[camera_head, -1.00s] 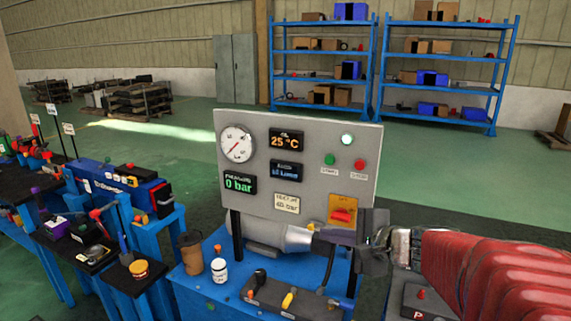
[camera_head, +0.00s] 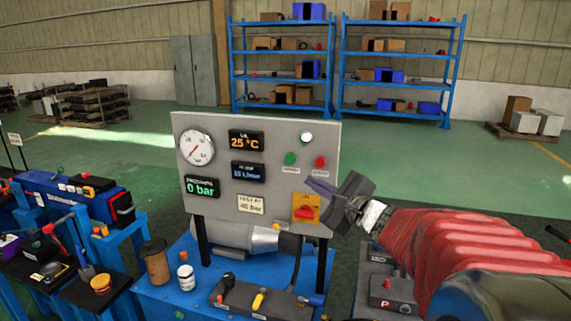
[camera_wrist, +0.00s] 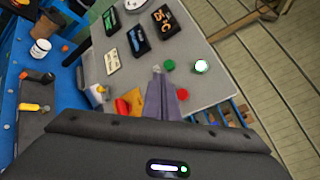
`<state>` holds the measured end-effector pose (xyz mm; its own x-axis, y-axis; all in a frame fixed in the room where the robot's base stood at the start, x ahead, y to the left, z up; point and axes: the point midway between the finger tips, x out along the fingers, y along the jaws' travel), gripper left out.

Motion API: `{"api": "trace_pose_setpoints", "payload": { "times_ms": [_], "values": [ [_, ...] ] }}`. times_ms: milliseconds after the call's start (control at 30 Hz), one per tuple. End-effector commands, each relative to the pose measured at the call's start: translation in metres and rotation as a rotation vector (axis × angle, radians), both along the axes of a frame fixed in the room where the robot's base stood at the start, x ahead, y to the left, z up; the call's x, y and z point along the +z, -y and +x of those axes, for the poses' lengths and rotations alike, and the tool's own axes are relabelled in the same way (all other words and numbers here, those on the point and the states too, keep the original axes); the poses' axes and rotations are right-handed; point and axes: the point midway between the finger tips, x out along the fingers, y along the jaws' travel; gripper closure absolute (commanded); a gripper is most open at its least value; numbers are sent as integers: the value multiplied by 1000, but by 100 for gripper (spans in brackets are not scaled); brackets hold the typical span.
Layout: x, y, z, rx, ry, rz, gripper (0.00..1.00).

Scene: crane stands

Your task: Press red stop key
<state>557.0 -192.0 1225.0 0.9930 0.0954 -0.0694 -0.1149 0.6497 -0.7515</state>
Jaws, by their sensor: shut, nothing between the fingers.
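The grey control panel (camera_head: 215,140) stands upright on a blue bench. Its red stop key (camera_head: 321,162) is at the right of the panel, next to the green start key (camera_head: 290,159), below a lit white-green lamp (camera_head: 306,138). My gripper (camera_head: 312,183) is shut and empty, its tips in front of the panel just below the red key and above the orange switch plate (camera_head: 304,201). In the wrist view my fingers (camera_wrist: 157,72) point at the panel beside the green key (camera_wrist: 169,66); the red key (camera_wrist: 183,94) shows close beside the fingers. Contact cannot be told.
A red rotary switch (camera_head: 306,212) sits on the orange plate, close under my fingers. A white jar (camera_head: 186,277), a brown container (camera_head: 156,262) and a dark control box (camera_head: 265,300) are on the bench. Blue shelves (camera_head: 283,65) stand far behind.

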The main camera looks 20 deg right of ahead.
Motion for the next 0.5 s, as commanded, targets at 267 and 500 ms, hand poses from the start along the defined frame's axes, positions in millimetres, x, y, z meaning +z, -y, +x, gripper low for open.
{"api": "trace_pose_setpoints", "payload": {
  "times_ms": [267,500],
  "values": [
    [0,0,0,1,-1,-1,100],
    [-1,7,8,2,-2,-1,100]
  ]
}}
